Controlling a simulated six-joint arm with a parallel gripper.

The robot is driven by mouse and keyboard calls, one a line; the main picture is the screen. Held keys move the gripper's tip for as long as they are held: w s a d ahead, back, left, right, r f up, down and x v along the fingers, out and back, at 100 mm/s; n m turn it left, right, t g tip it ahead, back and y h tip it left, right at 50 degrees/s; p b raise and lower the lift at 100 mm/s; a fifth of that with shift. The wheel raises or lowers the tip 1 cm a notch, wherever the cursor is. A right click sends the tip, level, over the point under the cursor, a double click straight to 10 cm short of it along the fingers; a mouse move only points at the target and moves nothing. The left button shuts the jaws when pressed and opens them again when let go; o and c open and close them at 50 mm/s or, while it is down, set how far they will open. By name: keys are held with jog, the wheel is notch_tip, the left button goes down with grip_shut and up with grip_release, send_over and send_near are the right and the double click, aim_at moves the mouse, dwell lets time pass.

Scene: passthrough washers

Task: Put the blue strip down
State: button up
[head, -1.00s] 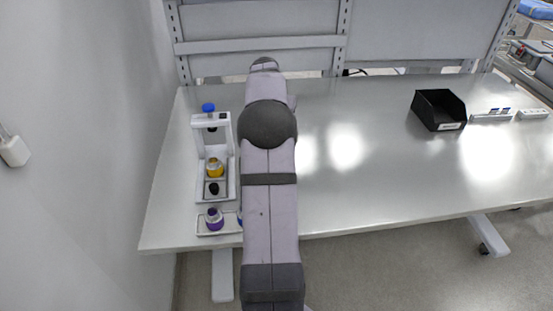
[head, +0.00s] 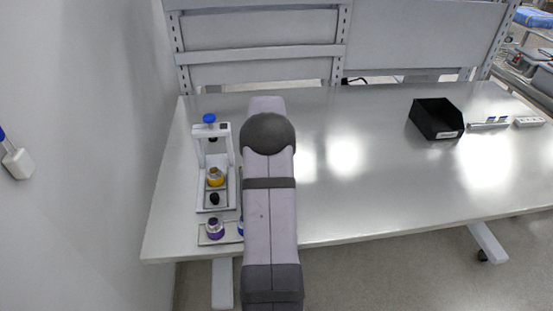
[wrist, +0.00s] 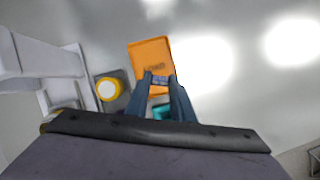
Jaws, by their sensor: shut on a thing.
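In the wrist view, my gripper (wrist: 158,82) has its two blue-grey fingers close together at the tips. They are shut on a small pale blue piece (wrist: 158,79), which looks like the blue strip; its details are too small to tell. The fingertips are over the near part of an orange rectangular mat or tray (wrist: 151,54) with dark lettering. I cannot tell whether the strip touches it. A teal thing (wrist: 161,108) shows between the fingers, lower down. In the head view my arm hides the gripper, the strip and the orange thing.
A white stand (head: 201,160) with a blue cap and a yellow-banded piece (head: 216,177) is left of my arm. A small tray with a purple-banded piece (head: 215,229) is in front of it. A black bin (head: 436,120) is far right. The middle of the table is clear.

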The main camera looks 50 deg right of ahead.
jog(key=shift+f+p, duration=0.5)
jog(key=shift+f, duration=1.25)
jog(key=o, duration=1)
jog(key=shift+f, duration=0.15)
jog(key=shift+a+r, duration=0.1)
jog(key=shift+r, duration=0.35)
jog(key=b+v, duration=0.3)
jog(key=v, duration=0.8)
jog(key=shift+r, duration=0.25)
jog(key=shift+a, duration=0.2)
